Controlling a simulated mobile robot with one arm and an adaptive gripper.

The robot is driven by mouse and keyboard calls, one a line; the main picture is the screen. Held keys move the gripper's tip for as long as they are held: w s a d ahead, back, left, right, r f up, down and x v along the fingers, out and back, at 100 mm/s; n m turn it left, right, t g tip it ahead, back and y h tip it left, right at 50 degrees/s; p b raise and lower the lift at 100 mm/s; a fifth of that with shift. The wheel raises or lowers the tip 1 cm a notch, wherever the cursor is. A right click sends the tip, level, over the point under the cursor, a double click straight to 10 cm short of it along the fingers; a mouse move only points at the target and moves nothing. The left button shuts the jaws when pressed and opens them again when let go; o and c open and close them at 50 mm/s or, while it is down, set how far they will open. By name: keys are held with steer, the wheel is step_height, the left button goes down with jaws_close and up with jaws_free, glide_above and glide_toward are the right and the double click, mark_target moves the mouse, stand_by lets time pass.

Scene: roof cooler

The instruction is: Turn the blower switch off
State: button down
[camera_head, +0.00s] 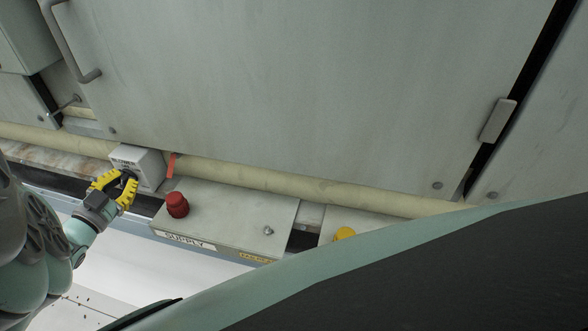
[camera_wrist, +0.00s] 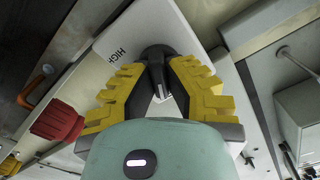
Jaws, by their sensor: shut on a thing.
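The blower switch box (camera_head: 150,167) is a small pale box at the left of the head view, with small, partly readable lettering on top. In the wrist view, its white face (camera_wrist: 118,38) carries the word HIGH. The dark switch knob (camera_wrist: 157,60) is on that face. My gripper (camera_head: 127,179) has yellow ribbed fingers and is at the front of the box. In the wrist view, my gripper (camera_wrist: 158,82) is shut on the knob, one finger on each side. The fingers hide part of the knob and any other position labels.
A red knob (camera_head: 177,204) stands on the box labelled SUPPLY (camera_head: 230,212), right of the switch box. A small red-orange lever (camera_head: 171,165) is beside the switch box. A yellow pipe (camera_head: 300,184) runs behind. A yellow knob (camera_head: 345,234) is farther right. Large grey panels (camera_head: 300,80) stand above.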

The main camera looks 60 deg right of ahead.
steer(key=n+b, duration=0.1)
steer(key=n, duration=0.4)
steer(key=shift+n, duration=0.4)
steer(key=shift+b, duration=0.3)
steer(key=c, duration=1)
jaws_free()
steer(key=shift+w+d+r, duration=0.1)
steer(key=shift+d, duration=0.1)
steer(key=shift+a, duration=0.1)
steer(key=v, duration=1.2)
steer(key=shift+r, duration=0.1)
